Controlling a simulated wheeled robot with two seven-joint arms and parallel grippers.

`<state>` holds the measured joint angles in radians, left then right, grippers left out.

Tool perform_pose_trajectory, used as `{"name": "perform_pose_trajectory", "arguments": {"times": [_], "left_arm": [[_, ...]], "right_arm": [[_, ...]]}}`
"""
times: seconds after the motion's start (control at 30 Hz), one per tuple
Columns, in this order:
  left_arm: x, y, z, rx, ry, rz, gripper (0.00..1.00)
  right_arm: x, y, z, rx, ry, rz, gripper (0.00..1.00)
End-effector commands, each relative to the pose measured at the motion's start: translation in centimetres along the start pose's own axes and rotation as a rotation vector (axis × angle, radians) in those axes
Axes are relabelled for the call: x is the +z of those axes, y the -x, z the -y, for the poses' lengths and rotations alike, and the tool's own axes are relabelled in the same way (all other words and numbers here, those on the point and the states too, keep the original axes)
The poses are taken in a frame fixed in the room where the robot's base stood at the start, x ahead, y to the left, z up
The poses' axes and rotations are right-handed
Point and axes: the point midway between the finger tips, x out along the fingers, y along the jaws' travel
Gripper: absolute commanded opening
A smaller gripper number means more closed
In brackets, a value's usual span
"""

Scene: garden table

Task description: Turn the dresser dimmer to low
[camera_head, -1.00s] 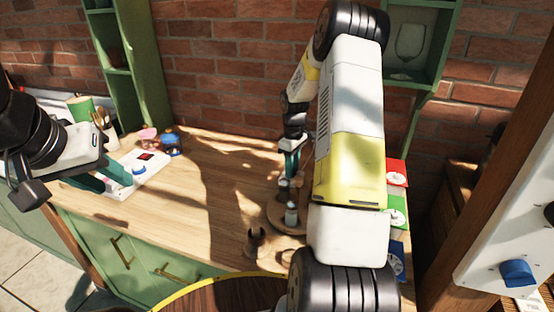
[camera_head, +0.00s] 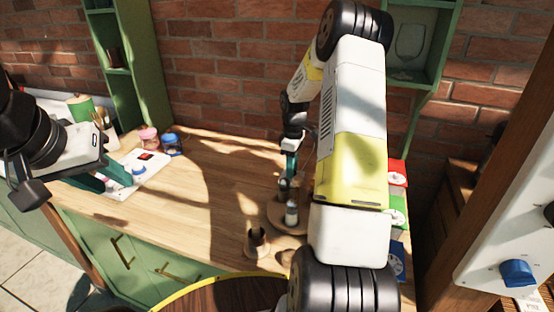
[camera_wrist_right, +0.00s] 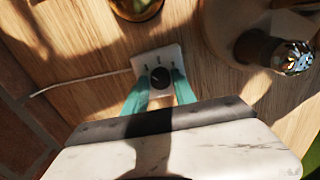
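In the right wrist view a small white box with a round black knob (camera_wrist_right: 160,77), marks along one edge and a pale cord lies on the wooden top; I take it as the dimmer. The teal fingers of my right gripper (camera_wrist_right: 162,82) stand on either side of the knob, close to it. I cannot tell whether they touch it. In the head view my right gripper (camera_head: 289,170) reaches down to the table top, and the dimmer is not clear there. My left gripper (camera_head: 90,181) is at the left, beside a white panel with a blue knob (camera_head: 139,169).
A round wooden board (camera_head: 278,214) carries small containers near my right gripper. A brown cup (camera_head: 257,241) stands in front. Pink and blue jars (camera_head: 171,143) stand at the back left. Red, green and blue dial boxes are at the right. The middle left of the wooden top (camera_head: 205,190) is clear.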

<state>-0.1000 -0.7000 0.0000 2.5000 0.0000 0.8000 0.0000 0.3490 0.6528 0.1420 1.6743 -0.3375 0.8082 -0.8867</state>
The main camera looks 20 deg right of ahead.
Motion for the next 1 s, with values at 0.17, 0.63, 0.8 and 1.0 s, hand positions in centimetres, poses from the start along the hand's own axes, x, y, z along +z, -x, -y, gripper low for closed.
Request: {"name": "perform_pose_trajectory", "arguments": {"times": [0.17, 0.63, 0.8, 1.0], "left_arm": [[0.0, 0.0, 0.0, 0.000, 0.000, 0.000, 0.36], [0.0, 0.0, 0.0, 0.000, 0.000, 0.000, 0.36], [0.0, 0.0, 0.0, 0.000, 0.000, 0.000, 0.36], [0.0, 0.0, 0.0, 0.000, 0.000, 0.000, 0.36]], "right_arm": [[0.0, 0.0, 0.0, 0.000, -0.001, 0.000, 0.50], [0.0, 3.3, -0.1, 0.003, -0.001, -0.001, 0.50], [0.0, 6.1, -0.1, 0.002, -0.001, -0.001, 0.50], [0.0, 7.7, 0.0, 0.000, 0.000, 0.000, 0.50]]}}
